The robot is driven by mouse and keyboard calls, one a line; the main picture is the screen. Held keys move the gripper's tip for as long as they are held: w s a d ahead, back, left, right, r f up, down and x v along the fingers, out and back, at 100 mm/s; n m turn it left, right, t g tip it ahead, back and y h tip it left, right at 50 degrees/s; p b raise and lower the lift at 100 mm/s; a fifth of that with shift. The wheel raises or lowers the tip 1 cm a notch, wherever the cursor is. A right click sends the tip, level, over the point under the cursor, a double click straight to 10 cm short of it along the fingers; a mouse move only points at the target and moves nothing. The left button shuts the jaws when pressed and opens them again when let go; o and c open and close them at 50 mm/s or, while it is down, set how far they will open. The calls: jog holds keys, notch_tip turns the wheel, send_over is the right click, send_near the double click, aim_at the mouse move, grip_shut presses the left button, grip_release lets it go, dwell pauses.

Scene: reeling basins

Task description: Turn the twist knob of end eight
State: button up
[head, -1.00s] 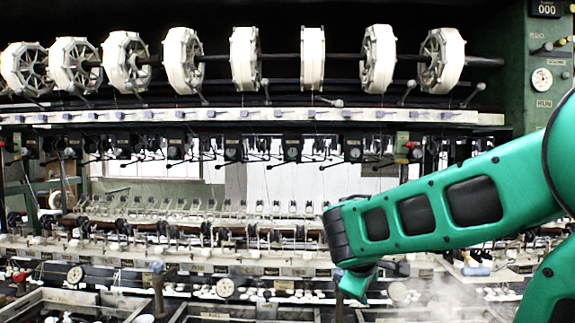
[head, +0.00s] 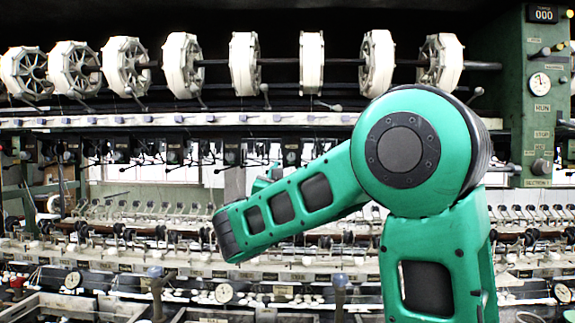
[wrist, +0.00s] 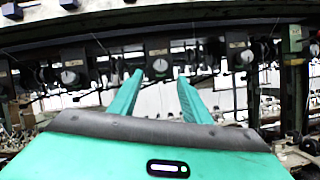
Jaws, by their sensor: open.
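In the wrist view, a row of dark boxes with round pale twist knobs runs along the machine. One knob (wrist: 160,65) shows between the tips of my gripper (wrist: 159,76), another knob (wrist: 68,76) is to the left, and another knob (wrist: 246,57) is to the right. My gripper is open and empty, its two green fingers apart and pointing at the row. I see no contact with a knob. I cannot read which knob belongs to end eight. In the head view my arm hides part of the knob row, and the gripper is not clearly seen.
White reels (head: 312,62) hang on a shaft above a long pale rail (head: 200,119). Thin dark levers stick out near the knobs. A green control panel (head: 540,100) stands at the right. Basins (head: 70,305) line the front below.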

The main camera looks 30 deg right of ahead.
aim_at(291, 159)
jog(key=x, duration=0.8)
jog(key=shift+w+d+r, duration=0.1)
jog(key=shift+w+d, duration=0.05)
jog(key=shift+d, duration=0.1)
jog(key=c, duration=1.1)
jog(key=shift+o, duration=0.2)
